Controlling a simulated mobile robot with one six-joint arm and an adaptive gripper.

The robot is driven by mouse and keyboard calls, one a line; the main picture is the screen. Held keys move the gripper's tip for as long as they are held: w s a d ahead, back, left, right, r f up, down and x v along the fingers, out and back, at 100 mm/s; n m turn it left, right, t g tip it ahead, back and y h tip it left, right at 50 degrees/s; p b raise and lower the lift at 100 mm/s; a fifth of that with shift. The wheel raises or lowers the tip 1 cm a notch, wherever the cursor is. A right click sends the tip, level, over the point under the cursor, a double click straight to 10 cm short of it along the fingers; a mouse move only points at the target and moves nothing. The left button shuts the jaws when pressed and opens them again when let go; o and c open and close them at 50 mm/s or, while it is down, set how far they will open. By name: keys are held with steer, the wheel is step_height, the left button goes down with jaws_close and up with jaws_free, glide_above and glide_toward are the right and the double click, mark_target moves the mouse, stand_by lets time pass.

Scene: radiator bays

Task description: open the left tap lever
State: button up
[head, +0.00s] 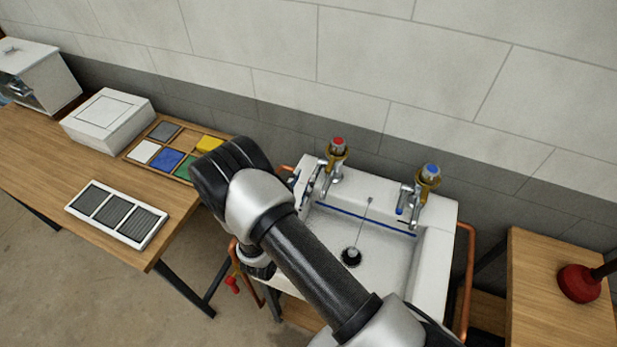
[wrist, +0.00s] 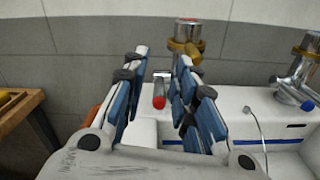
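The left tap (head: 337,155) is chrome and brass with a red-marked top, at the back left of the white sink. In the wrist view the left tap (wrist: 187,38) stands beyond my fingertips. Its lever (wrist: 159,92) with a red end shows between my fingers. Contact with the lever cannot be seen. My gripper (wrist: 162,60) is open, with a gap on both sides of the lever. In the head view my arm hides most of the gripper. The right tap (head: 423,188) has a blue-marked top and lever end; it is also in the wrist view (wrist: 302,70).
The sink (head: 436,262) has a black plug (head: 351,256) on a chain. A copper pipe (head: 468,270) runs on its right. A wooden table (head: 40,165) with boxes and a colored tray is left; a plunger (head: 580,283) is right. A tiled wall stands behind.

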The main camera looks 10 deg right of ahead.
steer(key=b, duration=0.2)
glide_toward(318, 172)
steer(key=shift+a+f+b+x, duration=0.1)
steer(key=shift+f+b+x, duration=0.1)
steer(key=shift+x, duration=0.9)
steer(key=shift+a+f+b+x, duration=0.1)
steer(key=shift+b+x, duration=0.05)
steer(key=shift+x, duration=0.9)
steer(key=shift+a+f+b+x, duration=0.1)
steer(key=shift+f+b+x, duration=0.1)
steer(key=shift+x, duration=0.9)
steer(key=shift+w, duration=0.15)
steer(key=shift+r, duration=0.1)
jaws_close()
